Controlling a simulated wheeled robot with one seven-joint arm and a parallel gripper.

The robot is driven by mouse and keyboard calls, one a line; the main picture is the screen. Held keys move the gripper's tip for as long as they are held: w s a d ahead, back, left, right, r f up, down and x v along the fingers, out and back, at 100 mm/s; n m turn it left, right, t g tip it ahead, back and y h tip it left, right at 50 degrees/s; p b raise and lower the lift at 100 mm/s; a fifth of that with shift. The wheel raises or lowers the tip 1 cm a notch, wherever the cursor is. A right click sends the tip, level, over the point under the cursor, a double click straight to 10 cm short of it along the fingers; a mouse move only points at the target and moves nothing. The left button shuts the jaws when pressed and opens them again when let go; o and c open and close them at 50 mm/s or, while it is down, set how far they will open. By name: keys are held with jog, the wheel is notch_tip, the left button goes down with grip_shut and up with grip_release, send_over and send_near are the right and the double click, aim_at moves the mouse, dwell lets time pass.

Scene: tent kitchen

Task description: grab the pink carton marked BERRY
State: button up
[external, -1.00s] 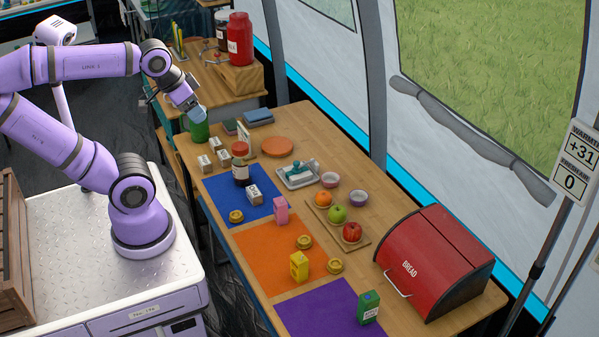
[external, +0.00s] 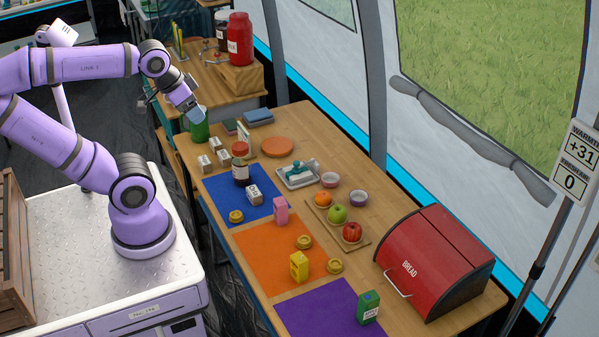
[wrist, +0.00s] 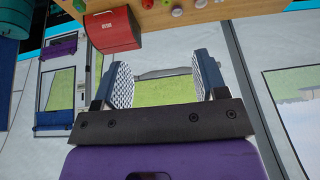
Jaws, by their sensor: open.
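The pink carton (external: 281,210) stands upright on the table, at the border of the blue mat (external: 222,183) and the orange mat (external: 262,249). Its marking is too small to read. My gripper (external: 197,113) is high at the table's far left end, near a green mug (external: 199,131), well apart from the carton. In the wrist view my gripper (wrist: 161,82) is open, with nothing between its two pads. I cannot make out the carton in the wrist view.
A yellow carton (external: 299,266), a green carton (external: 368,306), a fruit board (external: 318,211) and a red bread box (external: 432,262) are to the right. The orange mat's middle is mostly bare.

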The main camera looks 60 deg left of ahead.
jog(key=shift+o, duration=1.4)
